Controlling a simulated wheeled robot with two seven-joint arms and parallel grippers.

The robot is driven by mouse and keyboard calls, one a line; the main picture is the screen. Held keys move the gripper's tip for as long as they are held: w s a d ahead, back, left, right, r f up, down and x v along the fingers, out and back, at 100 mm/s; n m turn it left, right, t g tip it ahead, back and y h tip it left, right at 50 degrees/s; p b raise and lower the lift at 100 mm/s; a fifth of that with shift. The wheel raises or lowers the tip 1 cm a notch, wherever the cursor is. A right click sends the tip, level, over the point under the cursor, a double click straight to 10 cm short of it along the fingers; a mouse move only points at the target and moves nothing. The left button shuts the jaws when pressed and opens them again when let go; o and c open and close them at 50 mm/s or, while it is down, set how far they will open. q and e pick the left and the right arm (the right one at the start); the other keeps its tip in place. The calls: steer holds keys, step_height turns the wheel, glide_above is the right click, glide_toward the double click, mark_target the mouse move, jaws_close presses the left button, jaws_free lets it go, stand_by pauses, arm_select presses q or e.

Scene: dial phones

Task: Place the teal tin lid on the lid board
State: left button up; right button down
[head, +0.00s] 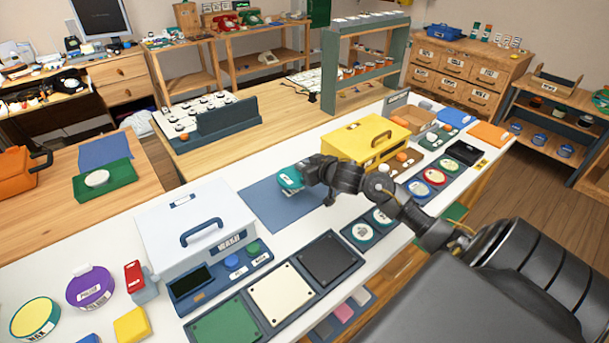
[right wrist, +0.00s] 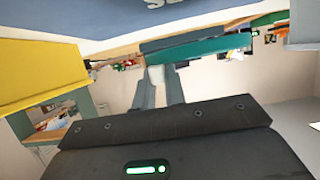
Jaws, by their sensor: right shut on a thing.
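My right gripper (head: 304,172) is shut on the teal tin lid (head: 290,178) and holds it tilted over the blue mat (head: 268,212). In the right wrist view the teal lid (right wrist: 205,48) spans the tips of my two grey fingers (right wrist: 162,75). A dark board (head: 349,232) with two round pale-labelled lids lies right of the mat. Another board (head: 430,184) with several round lids, red and blue among them, lies farther right. I cannot tell which of these is the lid board. My left gripper is not in view.
A yellow box (head: 345,142) with a handle stands behind my right gripper. A white box (head: 165,235) with a blue handle stands left of the mat. Green, cream and black panels (head: 282,295) lie at the table's front. The blue mat is mostly bare.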

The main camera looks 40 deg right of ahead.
steer(key=shift+w+d+f, duration=0.15)
steer(key=shift+f, duration=1.7)
